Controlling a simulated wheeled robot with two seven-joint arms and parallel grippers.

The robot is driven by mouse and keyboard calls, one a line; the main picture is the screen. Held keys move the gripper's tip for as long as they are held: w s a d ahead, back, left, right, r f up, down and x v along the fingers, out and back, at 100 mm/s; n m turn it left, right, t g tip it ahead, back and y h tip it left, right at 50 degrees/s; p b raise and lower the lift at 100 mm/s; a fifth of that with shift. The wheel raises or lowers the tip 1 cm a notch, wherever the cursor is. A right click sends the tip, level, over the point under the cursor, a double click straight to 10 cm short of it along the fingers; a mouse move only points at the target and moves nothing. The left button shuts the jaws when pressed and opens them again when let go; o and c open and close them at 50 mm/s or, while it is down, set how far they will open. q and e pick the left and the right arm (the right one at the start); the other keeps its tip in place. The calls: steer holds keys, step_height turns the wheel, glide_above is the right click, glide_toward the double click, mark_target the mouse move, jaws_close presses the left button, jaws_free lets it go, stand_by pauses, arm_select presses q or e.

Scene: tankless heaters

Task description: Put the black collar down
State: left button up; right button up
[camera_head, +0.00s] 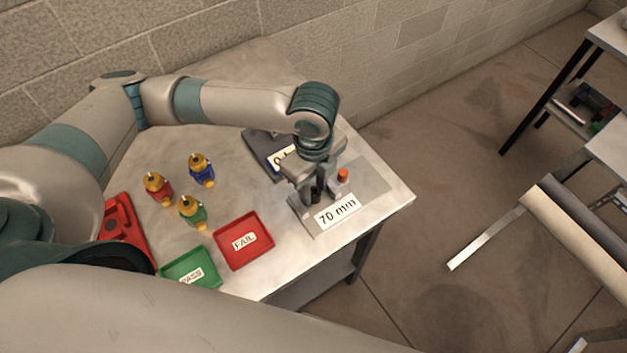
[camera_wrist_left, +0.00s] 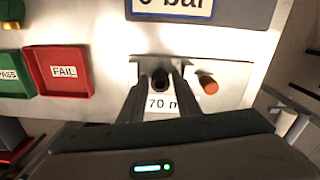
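The black collar (camera_wrist_left: 160,80) is a small dark round piece between the fingertips of my left gripper (camera_wrist_left: 160,88) in the left wrist view. The fingers sit close on both sides of it, and it fills the gap. In the head view my left gripper (camera_head: 314,192) points down over the grey gauge stand labelled 70 mm (camera_head: 338,210). The collar is low at the stand there, largely hidden by the fingers. I cannot tell whether it touches the stand. My right gripper is not in view.
An orange-red knob (camera_head: 343,175) stands right beside the gripper. A 0 bar block (camera_head: 262,150) lies behind. Red FAIL (camera_head: 262,262) and green PASS (camera_head: 212,283) trays are at the front. Red (camera_head: 158,190), blue (camera_head: 202,172) and green (camera_head: 193,214) valves stand at the left.

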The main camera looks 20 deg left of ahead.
mark_target(314, 190)
arm_select(q)
steer(key=shift+r, duration=0.15)
step_height(314, 190, up, 12)
steer(key=b, duration=0.2)
steer(key=shift+b, duration=0.3)
stand_by(1.2)
